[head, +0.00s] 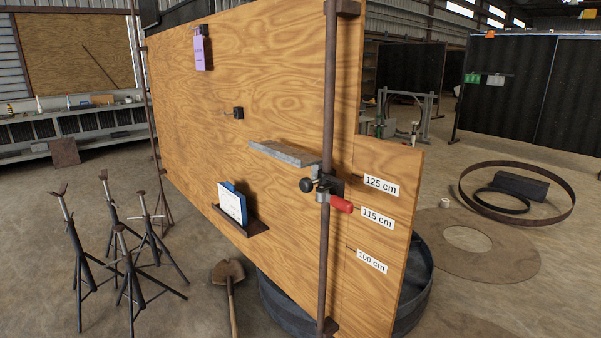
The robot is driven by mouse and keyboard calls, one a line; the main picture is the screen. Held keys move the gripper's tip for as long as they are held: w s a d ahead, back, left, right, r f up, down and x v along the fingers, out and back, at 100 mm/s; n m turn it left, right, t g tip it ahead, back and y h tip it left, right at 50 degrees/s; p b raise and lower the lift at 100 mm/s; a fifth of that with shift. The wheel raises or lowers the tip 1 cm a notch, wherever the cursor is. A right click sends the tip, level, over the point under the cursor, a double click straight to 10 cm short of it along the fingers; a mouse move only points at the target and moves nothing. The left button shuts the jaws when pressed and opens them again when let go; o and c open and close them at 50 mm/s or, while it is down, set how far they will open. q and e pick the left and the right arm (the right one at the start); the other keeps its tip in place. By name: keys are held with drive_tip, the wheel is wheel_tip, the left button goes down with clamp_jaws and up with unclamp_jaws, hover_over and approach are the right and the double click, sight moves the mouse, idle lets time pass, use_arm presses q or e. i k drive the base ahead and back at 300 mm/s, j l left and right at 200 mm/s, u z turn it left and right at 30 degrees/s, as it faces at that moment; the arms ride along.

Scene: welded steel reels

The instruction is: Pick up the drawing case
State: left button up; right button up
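A thin blue case with a white printed front (233,203), which looks like the drawing case, stands leaning on a small dark ledge (256,227) low on a large upright plywood board (275,80). The print is too small to read. Neither of my grippers is in view.
A purple item (203,53) hangs high on the board. A grey shelf (283,153) and a red-handled clamp (340,204) sit near a vertical steel post (329,110). Steel rings (540,178) lie at right.

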sight(232, 203)
drive_tip(key=z, duration=0.2)
drive_tip(key=i+j+z, duration=0.2)
drive_tip(key=j+z, duration=0.2)
drive_tip(key=i+j+z, duration=0.2)
drive_tip(key=j+z, duration=0.25)
drive_tip(key=i+j+z, duration=0.15)
drive_tip(key=j, duration=0.3)
drive_tip(key=i+j+z, duration=0.15)
drive_tip(key=j, duration=0.85)
drive_tip(key=i+j, duration=0.1)
drive_tip(key=j, duration=0.4)
